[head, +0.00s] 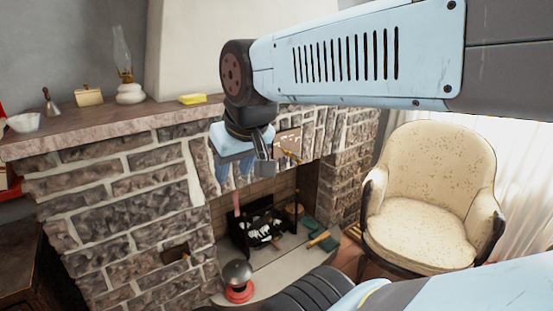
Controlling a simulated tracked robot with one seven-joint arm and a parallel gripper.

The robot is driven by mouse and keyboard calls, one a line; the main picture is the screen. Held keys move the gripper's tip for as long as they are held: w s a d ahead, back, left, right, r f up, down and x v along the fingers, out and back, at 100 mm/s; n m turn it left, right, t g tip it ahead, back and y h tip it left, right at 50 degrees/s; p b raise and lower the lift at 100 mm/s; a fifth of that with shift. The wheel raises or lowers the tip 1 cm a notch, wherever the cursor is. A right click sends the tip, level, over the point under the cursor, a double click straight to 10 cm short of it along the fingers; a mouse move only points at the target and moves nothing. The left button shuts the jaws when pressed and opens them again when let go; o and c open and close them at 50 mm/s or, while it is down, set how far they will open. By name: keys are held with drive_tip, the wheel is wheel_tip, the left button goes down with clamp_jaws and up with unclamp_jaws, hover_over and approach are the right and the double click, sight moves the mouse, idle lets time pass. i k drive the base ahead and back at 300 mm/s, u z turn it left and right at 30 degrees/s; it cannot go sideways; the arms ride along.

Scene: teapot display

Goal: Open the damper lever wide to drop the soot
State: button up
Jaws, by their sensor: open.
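My gripper (232,183) hangs in front of the stone fireplace (130,195), pointing down near the upper left of the firebox opening. Its jaws are open, and a thin pinkish strip shows just below them; I cannot tell what it is. A brownish plate (288,143) with a small lever-like piece is on the stone above the opening, right of my gripper and partly behind my wrist. A second dark plate (175,253) with a small pale end is on the stone face at lower left. I cannot tell for certain which is the damper lever. No soot is clearly visible.
A grate with dark and white lumps (263,231) sits in the firebox. A round grey-topped red object (237,280) stands on the hearth, with a brush-like tool (325,241) at right. The mantel (100,125) holds an oil lamp (127,75) and yellow sponge-like block (192,99). An armchair (430,190) stands right.

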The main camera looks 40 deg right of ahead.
sight(288, 153)
drive_tip(key=u, duration=1.5)
drive_tip(key=k, duration=1.4)
drive_tip(key=z, duration=1.55)
drive_tip(key=i, duration=1)
drive_tip(key=z, duration=0.05)
